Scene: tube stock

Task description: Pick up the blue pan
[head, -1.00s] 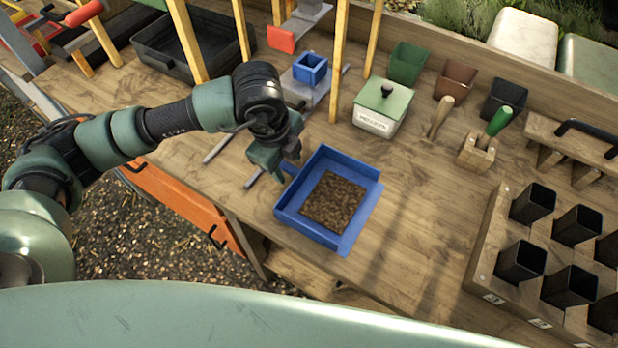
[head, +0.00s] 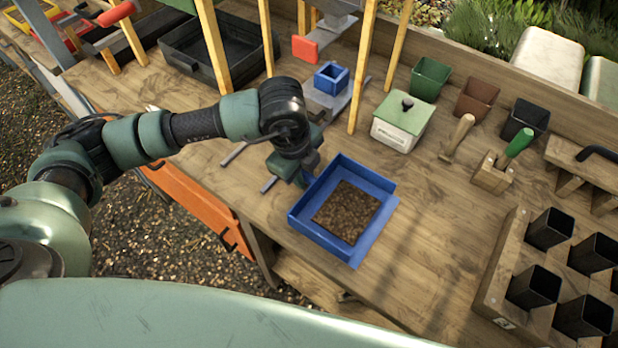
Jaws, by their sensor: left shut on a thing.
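The blue pan (head: 375,252) is a shallow square tray with raised walls on some sides and a flat, open edge at the lower right. A square patch of dark brown soil (head: 346,211) lies in it. The pan is at the middle of the wooden bench; I cannot tell whether it touches the bench top or is just above it. My left gripper (head: 303,181) is at the pan's upper-left wall, shut on it, with the fingertips mostly hidden by the gripper body. My right gripper is not in view.
Behind the pan stand a cream box with a green lid (head: 401,121), a small blue square cup (head: 331,78) and wooden posts. A green-handled tool in a wooden block (head: 494,172) and a rack of black pots (head: 502,250) are at right. Bare bench lies right of the pan.

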